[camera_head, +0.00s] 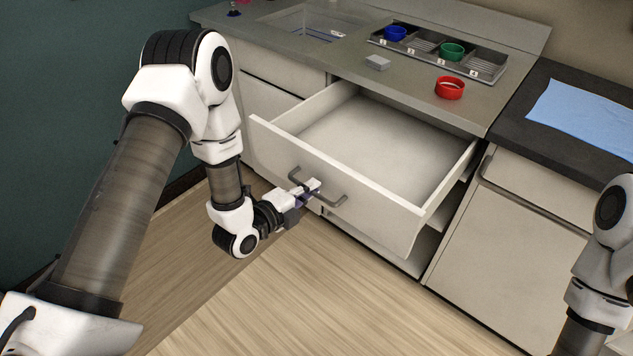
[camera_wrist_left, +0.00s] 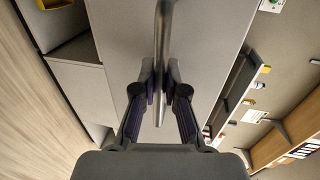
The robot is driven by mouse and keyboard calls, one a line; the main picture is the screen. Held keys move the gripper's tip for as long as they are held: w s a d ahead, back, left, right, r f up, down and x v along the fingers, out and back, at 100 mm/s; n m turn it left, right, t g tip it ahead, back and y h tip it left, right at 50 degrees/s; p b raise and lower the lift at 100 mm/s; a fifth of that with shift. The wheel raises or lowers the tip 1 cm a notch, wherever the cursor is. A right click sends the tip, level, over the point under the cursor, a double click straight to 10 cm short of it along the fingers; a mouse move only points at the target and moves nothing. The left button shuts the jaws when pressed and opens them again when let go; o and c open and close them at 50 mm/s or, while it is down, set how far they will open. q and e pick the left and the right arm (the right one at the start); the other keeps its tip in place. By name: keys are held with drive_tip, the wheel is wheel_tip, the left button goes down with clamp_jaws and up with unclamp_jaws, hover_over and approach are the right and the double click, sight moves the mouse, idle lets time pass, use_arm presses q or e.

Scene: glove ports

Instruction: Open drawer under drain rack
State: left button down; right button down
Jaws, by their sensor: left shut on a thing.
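The white drawer (camera_head: 375,150) under the drain rack stands pulled well out, and its inside looks empty. The drain rack (camera_head: 440,55) is set in the counter above, with a blue and a green round container in it. In the left wrist view the handle (camera_wrist_left: 162,60) runs between the two fingers of the left gripper (camera_wrist_left: 160,85). My right arm shows at the lower right edge, but its gripper is out of view.
A red round container (camera_head: 450,88) and a small grey block (camera_head: 377,62) stand on the counter (camera_head: 415,95) above the drawer. A sink (camera_head: 310,25) is at the back left. A blue cloth (camera_head: 590,115) lies on the dark counter at right. The floor in front is clear.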

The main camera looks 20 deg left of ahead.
use_arm(q)
drive_tip(key=shift+s+f, duration=0.1)
drive_tip(key=shift+s, duration=0.3)
drive_tip(key=c, duration=1.3)
unclamp_jaws()
drive_tip(key=shift+o, duration=0.5)
drive_tip(key=shift+w, duration=0.1)
